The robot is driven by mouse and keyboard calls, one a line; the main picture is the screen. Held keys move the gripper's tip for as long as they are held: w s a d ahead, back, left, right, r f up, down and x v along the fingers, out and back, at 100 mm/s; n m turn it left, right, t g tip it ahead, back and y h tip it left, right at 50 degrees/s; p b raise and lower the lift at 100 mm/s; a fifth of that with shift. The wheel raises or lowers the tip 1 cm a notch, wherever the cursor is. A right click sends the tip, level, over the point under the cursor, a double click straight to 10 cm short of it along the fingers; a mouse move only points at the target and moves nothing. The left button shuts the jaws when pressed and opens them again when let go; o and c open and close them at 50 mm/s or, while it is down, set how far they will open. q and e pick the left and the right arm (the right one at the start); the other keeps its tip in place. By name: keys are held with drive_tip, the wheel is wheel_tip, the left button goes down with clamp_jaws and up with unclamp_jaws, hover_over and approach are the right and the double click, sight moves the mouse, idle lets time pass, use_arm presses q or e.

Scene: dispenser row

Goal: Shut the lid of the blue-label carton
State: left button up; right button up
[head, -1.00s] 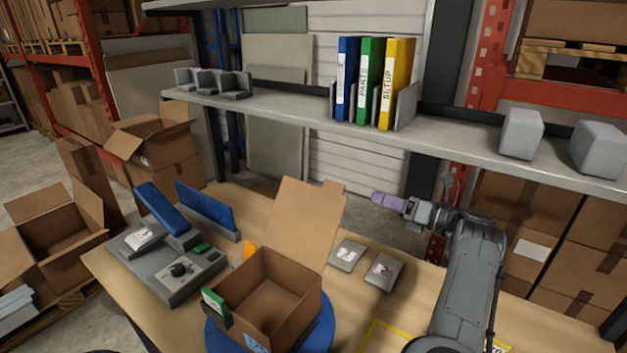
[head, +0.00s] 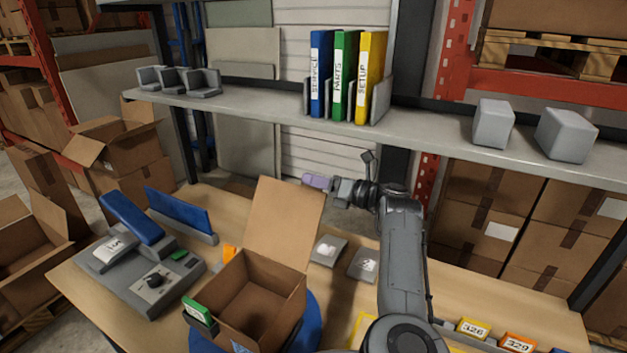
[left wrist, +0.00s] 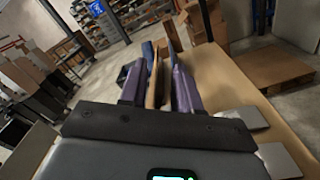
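The open brown carton (head: 252,305) stands on a blue round turntable (head: 311,325) on the table. Part of a blue label (head: 240,347) shows low on its front, cut off by the frame edge. Its lid (head: 283,225) stands upright at the back. My left gripper (head: 316,181), with purple fingers, is at the lid's top right corner. In the left wrist view the purple fingers (left wrist: 158,90) are apart, with a thin brown panel, apparently the lid (left wrist: 153,88), edge-on between them. I cannot tell whether either finger touches it. My right gripper is out of view.
A shelf (head: 250,107) with binders (head: 344,77) and grey blocks runs above the table. A grey device with a blue arm (head: 133,218) is left of the carton. A green-marked piece (head: 197,311) is at the carton's left side. Two grey pads (head: 364,265) lie right of it.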

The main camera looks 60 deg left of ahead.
use_arm(q)
drive_tip(key=shift+s+a, duration=0.25)
drive_tip(key=shift+a, duration=0.1)
clamp_jaws()
idle(1.3)
